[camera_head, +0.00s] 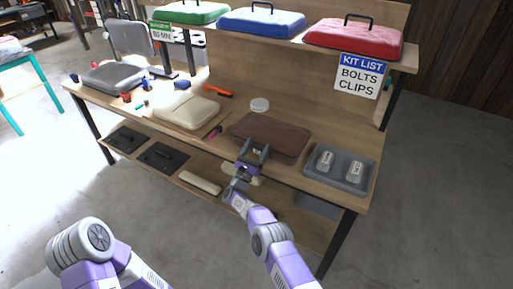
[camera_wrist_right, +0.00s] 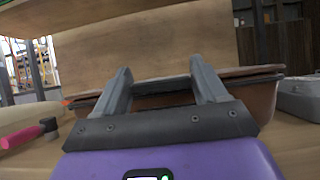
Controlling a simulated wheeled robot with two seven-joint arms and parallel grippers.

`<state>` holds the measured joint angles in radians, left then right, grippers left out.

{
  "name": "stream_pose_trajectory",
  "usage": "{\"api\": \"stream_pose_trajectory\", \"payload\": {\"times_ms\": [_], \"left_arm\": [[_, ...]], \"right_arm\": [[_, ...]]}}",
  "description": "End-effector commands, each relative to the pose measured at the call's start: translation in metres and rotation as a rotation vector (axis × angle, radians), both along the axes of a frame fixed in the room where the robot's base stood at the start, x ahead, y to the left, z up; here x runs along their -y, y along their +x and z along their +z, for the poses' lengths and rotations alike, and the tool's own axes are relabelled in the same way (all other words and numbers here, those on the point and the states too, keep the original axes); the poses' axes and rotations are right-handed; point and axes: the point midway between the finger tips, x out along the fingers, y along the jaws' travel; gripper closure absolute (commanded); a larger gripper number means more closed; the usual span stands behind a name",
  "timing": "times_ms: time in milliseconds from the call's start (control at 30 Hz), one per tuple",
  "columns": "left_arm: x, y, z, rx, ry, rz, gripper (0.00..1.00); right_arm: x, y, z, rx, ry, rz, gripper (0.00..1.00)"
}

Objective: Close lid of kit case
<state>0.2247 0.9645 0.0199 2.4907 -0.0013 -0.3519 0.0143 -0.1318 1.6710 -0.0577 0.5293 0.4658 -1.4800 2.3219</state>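A brown case (camera_head: 270,136), the likely kit case, lies on the workbench in front of the right arm. In the head view its top looks flat and low. In the right wrist view the case (camera_wrist_right: 262,97) shows a thin dark upper edge over a brown body, with a dark band between them. I cannot tell whether the lid is fully down. My right gripper (camera_head: 255,150) is at the near edge of the case. Its two fingers (camera_wrist_right: 160,88) are apart with nothing visibly gripped; contact with the case is unclear. My left gripper is out of view.
A grey tray (camera_head: 364,182) with two labelled containers stands right of the case. Green, blue and red cases (camera_head: 352,38) sit on the shelf above. A pink-handled tool (camera_wrist_right: 25,135) lies near the gripper.

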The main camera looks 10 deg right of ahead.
Motion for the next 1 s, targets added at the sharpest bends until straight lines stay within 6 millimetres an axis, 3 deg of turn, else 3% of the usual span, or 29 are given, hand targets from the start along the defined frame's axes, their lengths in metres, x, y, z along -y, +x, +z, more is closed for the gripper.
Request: {"api": "stream_pose_trajectory", "payload": {"times_ms": [33,67,400,733,1000], "left_arm": [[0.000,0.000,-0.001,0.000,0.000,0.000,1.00],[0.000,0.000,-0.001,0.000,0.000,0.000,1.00],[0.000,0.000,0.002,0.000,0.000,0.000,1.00],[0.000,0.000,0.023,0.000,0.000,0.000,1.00],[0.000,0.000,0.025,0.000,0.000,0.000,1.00]], "right_arm": [[0.002,-0.001,-0.013,-0.022,0.012,-0.002,0.16],[0.002,0.000,-0.013,-0.022,0.012,-0.002,0.11],[0.001,-0.002,-0.014,-0.023,0.015,-0.002,0.11],[-0.029,-0.036,-0.032,-0.012,0.004,0.003,0.11],[-0.043,-0.051,-0.042,-0.003,0.001,0.003,0.11]]}}
